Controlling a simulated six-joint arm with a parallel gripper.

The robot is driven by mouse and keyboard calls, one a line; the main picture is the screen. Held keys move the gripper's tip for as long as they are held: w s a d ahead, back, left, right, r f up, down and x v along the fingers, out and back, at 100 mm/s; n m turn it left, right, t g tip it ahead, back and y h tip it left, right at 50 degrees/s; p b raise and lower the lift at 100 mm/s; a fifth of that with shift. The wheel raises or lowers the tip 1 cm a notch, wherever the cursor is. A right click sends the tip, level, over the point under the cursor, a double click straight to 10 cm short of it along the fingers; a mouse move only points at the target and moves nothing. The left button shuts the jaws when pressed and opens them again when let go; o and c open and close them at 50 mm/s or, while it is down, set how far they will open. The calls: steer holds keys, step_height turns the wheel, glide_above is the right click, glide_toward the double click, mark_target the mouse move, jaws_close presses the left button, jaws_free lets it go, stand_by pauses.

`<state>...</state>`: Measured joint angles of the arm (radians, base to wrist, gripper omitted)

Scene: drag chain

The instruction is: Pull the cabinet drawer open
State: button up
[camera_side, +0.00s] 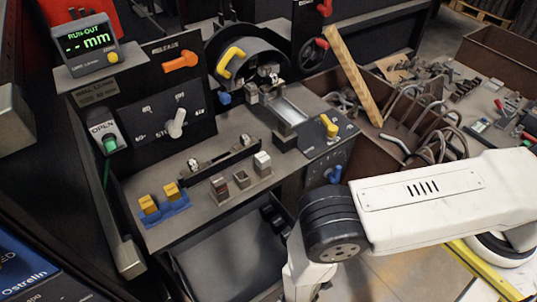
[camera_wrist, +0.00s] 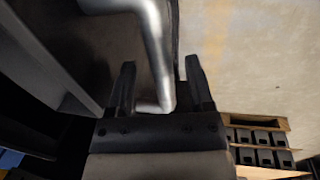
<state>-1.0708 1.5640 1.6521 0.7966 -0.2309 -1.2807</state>
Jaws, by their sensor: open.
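In the wrist view my gripper (camera_wrist: 160,75) is open, with its two dark fingers apart. A bent silver metal bar (camera_wrist: 157,50), which looks like the drawer handle, runs down between the fingers. Its lower bend lies close to the gripper body, with space visible to the fingers on both sides; I cannot tell whether it touches the body. A dark panel (camera_wrist: 105,50) lies behind the bar, but I cannot make out the drawer's edges. In the side view the handle cannot be made out, and my gripper cannot be clearly told apart from the dark shapes below the bench.
The machine bench (camera_side: 150,190) carries yellow and grey blocks and a panel with levers. A brown bin (camera_side: 395,150) of metal hooks stands to the right. A yellow rail (camera_side: 480,270) lies near my arm.

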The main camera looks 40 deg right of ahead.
step_height(320, 180, up, 7)
steer(key=s, duration=0.1)
steer(key=shift+s+r, duration=0.2)
stand_by(0.5)
steer(key=w+d+r+m+y, duration=0.1)
steer(key=w+d+r+m, duration=0.3)
steer(key=w+r, duration=0.45)
steer(key=w+d+r+m, duration=0.3)
steer(key=w+r+m, duration=0.15)
steer(key=r, duration=0.65)
steer(key=s+d+r+m, duration=0.1)
steer(key=d+r+m, duration=0.3)
steer(key=d+r, duration=0.3)
steer(key=s+d+r+m+h, duration=0.1)
steer(key=d+r+m, duration=0.4)
steer(key=d, duration=0.9)
step_height(320, 180, up, 3)
